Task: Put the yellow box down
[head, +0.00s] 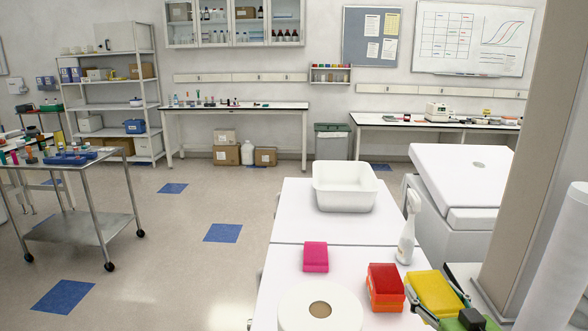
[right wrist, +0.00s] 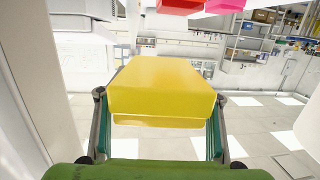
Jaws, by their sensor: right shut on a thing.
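The yellow box (head: 433,291) is at the lower right of the head view, right of the red and orange boxes. My right gripper (head: 455,311) is shut on it, with only part of the gripper showing at the picture's bottom edge. In the right wrist view the yellow box (right wrist: 160,88) fills the middle, between the two fingers of my right gripper (right wrist: 160,100). Whether the box's underside touches anything is hidden. My left gripper is not in view.
The white counter (head: 290,225) holds a white tub (head: 345,199), a pink box (head: 315,257), a red box (head: 386,277) on an orange one, a white roll (head: 300,312) and a spray bottle (head: 407,235). A pillar (head: 540,150) stands close on the right. Bare counter shows around the pink box.

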